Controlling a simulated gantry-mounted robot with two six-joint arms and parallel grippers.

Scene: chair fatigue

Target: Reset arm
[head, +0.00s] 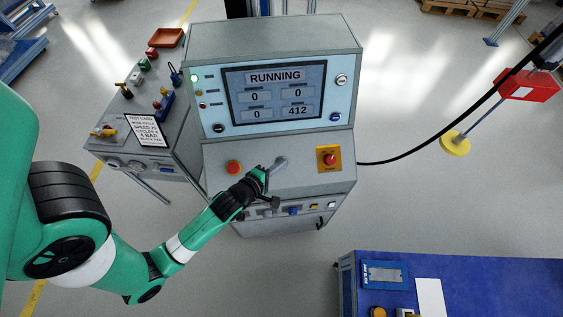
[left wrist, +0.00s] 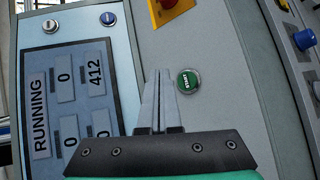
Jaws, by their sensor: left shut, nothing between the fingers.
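My left gripper (head: 279,163) reaches over the sloped panel of the grey control console (head: 270,40). Its fingers are shut with nothing between them; they also show in the left wrist view (left wrist: 158,76). A round green START button (left wrist: 188,82) lies beside the fingertips in that view; in the head view my gripper seems to hide it. I cannot tell whether the fingers touch the panel. The console screen (head: 275,92) reads RUNNING, with zeros and 412. My right gripper is not in view.
A red button (head: 234,167) is left of the gripper, and a red stop button on a yellow plate (head: 329,159) right. Knobs line the console's front edge. A side bench (head: 180,130) stands left, a blue table (head: 510,290) lower right. A black cable (head: 400,160) runs right.

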